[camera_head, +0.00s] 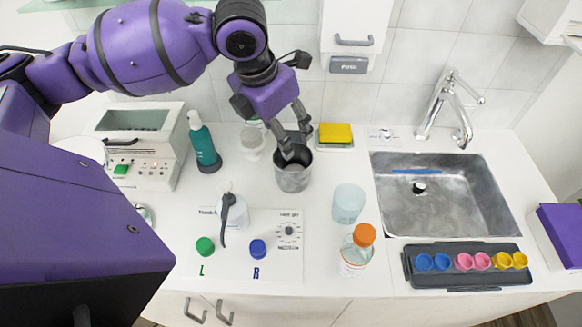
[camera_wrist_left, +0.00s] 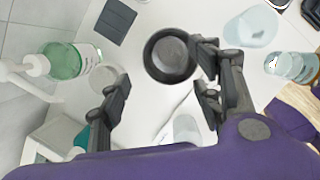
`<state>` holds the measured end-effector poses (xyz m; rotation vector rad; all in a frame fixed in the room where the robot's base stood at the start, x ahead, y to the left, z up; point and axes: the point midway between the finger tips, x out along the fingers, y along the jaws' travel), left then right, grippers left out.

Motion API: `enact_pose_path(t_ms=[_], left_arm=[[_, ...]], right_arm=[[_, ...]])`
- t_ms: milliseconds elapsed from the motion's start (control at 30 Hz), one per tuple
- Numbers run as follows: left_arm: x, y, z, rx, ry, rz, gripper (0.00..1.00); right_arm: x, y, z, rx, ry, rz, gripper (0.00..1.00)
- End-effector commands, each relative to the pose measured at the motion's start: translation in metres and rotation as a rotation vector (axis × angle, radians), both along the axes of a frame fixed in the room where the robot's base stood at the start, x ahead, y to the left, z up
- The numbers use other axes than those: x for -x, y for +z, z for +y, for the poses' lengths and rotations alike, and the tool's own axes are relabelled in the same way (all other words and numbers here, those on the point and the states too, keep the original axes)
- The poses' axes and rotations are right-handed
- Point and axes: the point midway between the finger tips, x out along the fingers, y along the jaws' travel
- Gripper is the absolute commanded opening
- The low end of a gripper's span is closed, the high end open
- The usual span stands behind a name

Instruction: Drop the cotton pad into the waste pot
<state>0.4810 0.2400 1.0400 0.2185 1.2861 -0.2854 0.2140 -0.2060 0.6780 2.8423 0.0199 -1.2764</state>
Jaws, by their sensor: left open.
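The waste pot, a grey metal cup (camera_head: 292,180), stands upright on the counter below my left gripper (camera_head: 296,145). I cannot make out the cotton pad in either view. My right gripper is not in view.
A teal bottle (camera_head: 205,148) and a clear bottle (camera_head: 253,143) stand left of the pot. A yellow sponge (camera_head: 335,133) lies behind right. A pale cup (camera_head: 348,203) and an orange-capped bottle (camera_head: 356,255) are front right. The sink (camera_head: 450,205) is farther right.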

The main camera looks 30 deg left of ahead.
Motion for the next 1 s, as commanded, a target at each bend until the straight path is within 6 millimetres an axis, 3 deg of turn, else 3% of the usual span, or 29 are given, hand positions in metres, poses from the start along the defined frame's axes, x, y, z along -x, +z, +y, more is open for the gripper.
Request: enact_pose_path(t_ms=[267, 700, 1000], left_arm=[[0.003, 0.018, 0.002, -0.001, 0.001, -0.005, 0.59], [0.026, 0.101, 0.009, 0.0, 0.0, -0.002, 0.59], [0.031, 0.116, 0.01, 0.0, 0.0, 0.0, 0.59]], right_arm=[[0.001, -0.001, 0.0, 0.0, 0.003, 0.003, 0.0], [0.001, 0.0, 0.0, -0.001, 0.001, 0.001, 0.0], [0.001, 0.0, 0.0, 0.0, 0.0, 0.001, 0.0]])
